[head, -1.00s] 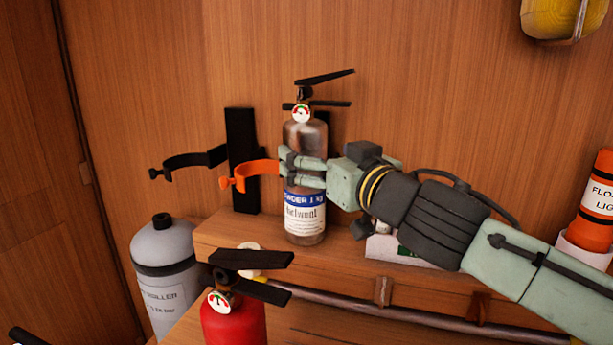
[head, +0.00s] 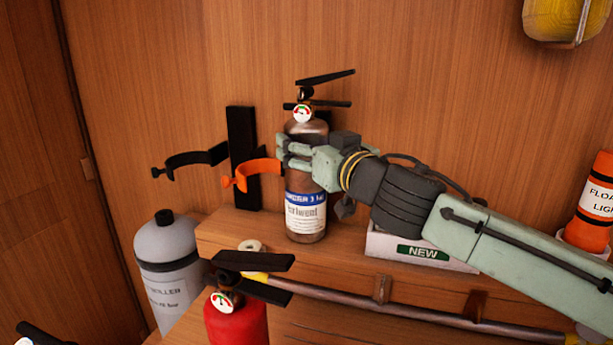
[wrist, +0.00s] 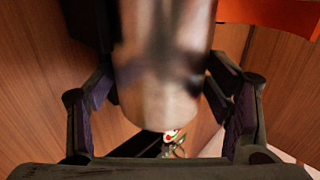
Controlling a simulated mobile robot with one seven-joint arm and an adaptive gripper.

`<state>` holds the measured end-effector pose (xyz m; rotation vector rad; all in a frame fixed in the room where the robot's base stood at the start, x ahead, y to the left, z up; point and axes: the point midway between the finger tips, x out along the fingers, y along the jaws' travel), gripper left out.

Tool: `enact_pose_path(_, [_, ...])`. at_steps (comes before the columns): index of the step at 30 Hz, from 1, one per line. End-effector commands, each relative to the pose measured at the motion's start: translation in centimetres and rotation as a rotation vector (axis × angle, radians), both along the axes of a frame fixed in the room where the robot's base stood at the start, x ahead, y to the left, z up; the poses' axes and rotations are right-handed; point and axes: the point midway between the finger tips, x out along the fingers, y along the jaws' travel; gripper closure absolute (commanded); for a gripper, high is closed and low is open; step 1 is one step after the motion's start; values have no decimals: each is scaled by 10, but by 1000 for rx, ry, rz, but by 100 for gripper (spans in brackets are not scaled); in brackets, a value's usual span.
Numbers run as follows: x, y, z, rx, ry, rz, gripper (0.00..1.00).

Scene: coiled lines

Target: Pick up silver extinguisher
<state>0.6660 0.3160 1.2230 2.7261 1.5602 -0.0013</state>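The silver extinguisher (head: 305,180) stands upright on a wooden ledge, with a black handle, a round gauge and a blue-and-white label. My gripper (head: 293,152) is at its upper body, above the label, reaching in from the right. In the wrist view the blurred silver cylinder (wrist: 165,60) lies between my two fingers, one on each side. The fingers are spread around it; firm contact is not visible. The gauge (wrist: 171,135) shows at the bottom of the wrist view.
An orange clamp (head: 258,169) and a black clamp (head: 190,160) are on the left. A red extinguisher (head: 237,318) stands in front, a grey cylinder (head: 168,250) at left. A white box (head: 395,248) marked NEW and an orange float light (head: 595,200) are right.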

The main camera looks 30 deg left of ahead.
Motion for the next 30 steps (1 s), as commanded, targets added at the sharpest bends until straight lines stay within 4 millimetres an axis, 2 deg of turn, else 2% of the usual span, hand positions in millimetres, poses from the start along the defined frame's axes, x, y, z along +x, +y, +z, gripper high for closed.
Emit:
enact_pose_path(2, [0, 0, 0, 0, 0, 0, 36])
enact_pose_path(29, [0, 0, 0, 0, 0, 1, 96])
enact_pose_path(30, [-1, 0, 5, 5, -7, 2, 96])
